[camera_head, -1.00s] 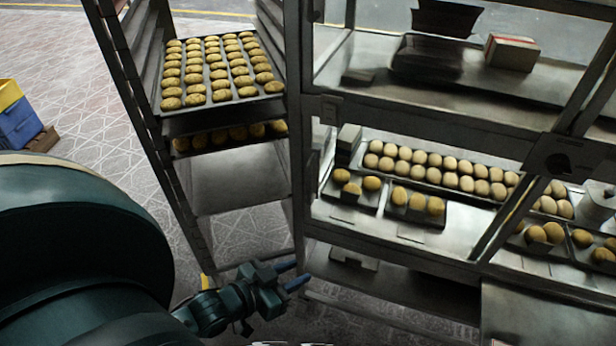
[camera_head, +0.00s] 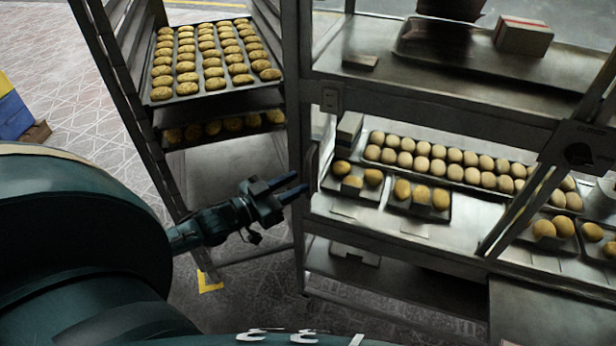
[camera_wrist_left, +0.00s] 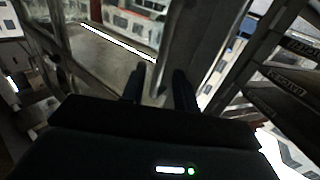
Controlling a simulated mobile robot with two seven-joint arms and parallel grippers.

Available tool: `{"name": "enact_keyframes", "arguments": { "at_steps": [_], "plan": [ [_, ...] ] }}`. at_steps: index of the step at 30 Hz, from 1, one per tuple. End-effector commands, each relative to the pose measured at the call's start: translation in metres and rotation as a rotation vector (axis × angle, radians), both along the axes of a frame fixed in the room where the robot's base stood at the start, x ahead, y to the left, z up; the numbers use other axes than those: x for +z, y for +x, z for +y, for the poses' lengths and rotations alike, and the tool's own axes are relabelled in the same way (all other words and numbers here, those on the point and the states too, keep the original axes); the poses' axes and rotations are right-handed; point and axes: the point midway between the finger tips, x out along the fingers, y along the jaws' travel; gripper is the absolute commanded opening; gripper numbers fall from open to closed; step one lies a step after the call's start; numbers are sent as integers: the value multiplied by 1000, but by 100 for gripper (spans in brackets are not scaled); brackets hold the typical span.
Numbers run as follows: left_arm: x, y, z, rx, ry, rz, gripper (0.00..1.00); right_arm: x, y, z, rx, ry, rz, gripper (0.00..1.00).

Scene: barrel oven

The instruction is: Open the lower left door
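The lower left compartment of the metal oven holds trays of round buns (camera_head: 440,160). A dark upright handle (camera_head: 311,168) stands at its left edge. I cannot make out the door panel clearly, but it looks shut. My left gripper (camera_head: 293,189) is just left of this handle, its fingers pointing right towards it, apart and empty. The left wrist view shows the two dark fingers (camera_wrist_left: 158,88) spread, with an upright metal bar (camera_wrist_left: 172,45) ahead of them. Whether they touch the bar is unclear. My right gripper is in neither view.
A tall rack (camera_head: 108,75) with trays of cookies (camera_head: 212,58) stands close on the left, beside my left arm. A control box with a dark knob (camera_head: 579,153) is on the right. A box (camera_head: 523,36) sits on the upper shelf. A yellow floor mark (camera_head: 209,282) lies below.

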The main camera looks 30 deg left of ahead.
Motion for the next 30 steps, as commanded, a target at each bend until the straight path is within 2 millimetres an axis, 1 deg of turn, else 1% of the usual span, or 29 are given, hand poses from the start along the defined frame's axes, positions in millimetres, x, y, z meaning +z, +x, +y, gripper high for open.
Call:
{"name": "enact_keyframes", "arguments": {
  "at_steps": [1,3,9,13,20,21,23,30],
  "plan": [
    [1,10,-3,0,0,-3,30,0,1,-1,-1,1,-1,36],
    [1,19,-7,-1,0,-2,30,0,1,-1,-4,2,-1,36],
    [0,37,-14,0,0,0,30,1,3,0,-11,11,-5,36],
    [0,42,-16,0,0,1,30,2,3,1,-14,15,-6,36],
    [-1,42,-16,0,1,2,30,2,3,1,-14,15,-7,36],
    [-1,42,-16,0,1,2,29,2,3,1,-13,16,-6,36],
    [-1,42,-16,0,1,2,24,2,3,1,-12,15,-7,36],
    [-1,42,-16,0,1,2,5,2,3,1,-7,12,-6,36]
  ]
}}
